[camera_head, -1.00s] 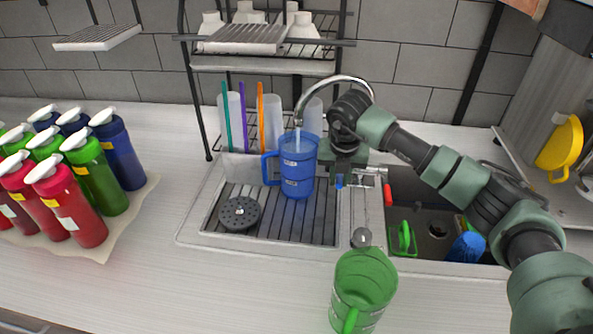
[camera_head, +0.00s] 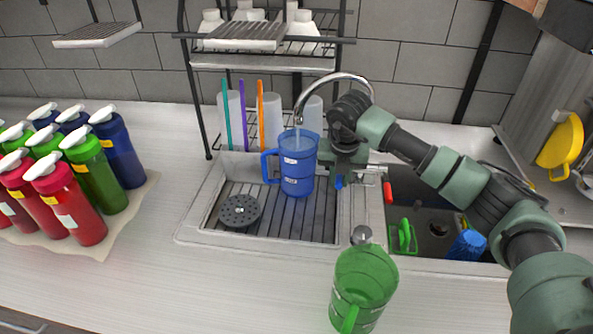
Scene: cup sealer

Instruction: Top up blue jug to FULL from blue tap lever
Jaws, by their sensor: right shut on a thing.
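The blue jug (camera_head: 297,172) stands upright on the ribbed drain board, under the spout of the curved metal tap (camera_head: 335,77). Its handle points left. A thin pale stream seems to run from the spout into the jug; the water level cannot be read. The blue tap lever (camera_head: 339,182) shows as a small blue bit right of the jug. My right gripper (camera_head: 346,179) is shut on it, beside the jug, with its fingers partly hidden by its own body. My left gripper is not in view.
A green jug (camera_head: 363,285) stands on the front counter. A round dark drain cap (camera_head: 239,212) lies on the drain board (camera_head: 270,234). The sink (camera_head: 425,222) at right holds a green item and a blue brush. Several coloured bottles (camera_head: 88,172) stand at left.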

